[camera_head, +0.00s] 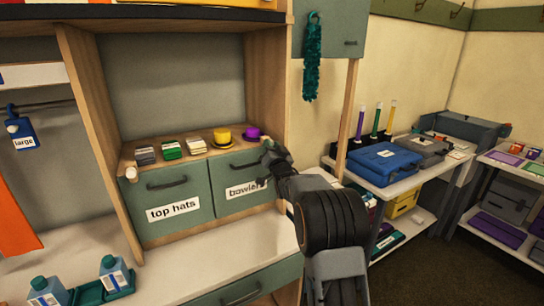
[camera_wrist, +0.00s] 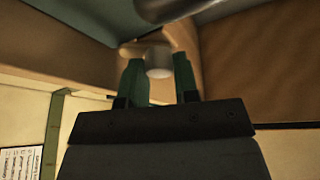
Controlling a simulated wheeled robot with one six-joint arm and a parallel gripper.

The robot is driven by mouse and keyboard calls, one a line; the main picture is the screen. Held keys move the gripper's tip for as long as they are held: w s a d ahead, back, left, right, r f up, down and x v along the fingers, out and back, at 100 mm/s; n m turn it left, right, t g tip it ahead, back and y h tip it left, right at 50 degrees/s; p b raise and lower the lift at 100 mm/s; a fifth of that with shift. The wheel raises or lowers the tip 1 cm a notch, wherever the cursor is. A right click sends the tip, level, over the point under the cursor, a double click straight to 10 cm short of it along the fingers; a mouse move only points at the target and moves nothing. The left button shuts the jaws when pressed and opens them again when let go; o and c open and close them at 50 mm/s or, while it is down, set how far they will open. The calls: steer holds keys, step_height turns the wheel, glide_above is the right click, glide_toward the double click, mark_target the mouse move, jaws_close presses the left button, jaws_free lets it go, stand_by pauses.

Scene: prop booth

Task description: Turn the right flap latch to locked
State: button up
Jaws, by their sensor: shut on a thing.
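The right flap (camera_head: 228,178) is a grey-green panel with a dark handle and a label partly covered by my arm, which reads "bowle…". It looks closed. My gripper (camera_head: 268,146) is at its upper right corner. In the wrist view, the right flap latch (camera_wrist: 158,62) is a small pale round knob between the two green fingers of my gripper (camera_wrist: 160,80), which is shut on it. In the head view my gripper mostly hides this latch, and I cannot tell its turn angle.
The left flap (camera_head: 165,192), labelled "top hats", has its own pale latch (camera_head: 131,174) at its upper left. A yellow hat (camera_head: 222,137) and a purple hat (camera_head: 252,133) sit on the shelf above. A wooden post (camera_head: 347,118) stands right of my gripper.

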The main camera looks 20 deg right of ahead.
steer(key=m+g+h+b, duration=0.1)
steer(key=m, duration=0.3)
steer(key=m+g+h+b, duration=0.1)
steer(key=m+g+b, duration=0.1)
steer(key=m, duration=0.2)
steer(key=m+g+h+b, duration=0.1)
steer(key=m+b, duration=0.1)
steer(key=m, duration=0.3)
steer(key=shift+a+r, duration=0.1)
steer(key=shift+r, duration=0.1)
steer(key=shift+m, duration=0.3)
steer(key=o, duration=0.9)
steer(key=b+v, duration=0.2)
steer(key=v, duration=1.1)
steer(key=shift+s+a+r+b, duration=0.15)
steer(key=shift+s+r+b, duration=0.1)
steer(key=shift+s+b, duration=0.15)
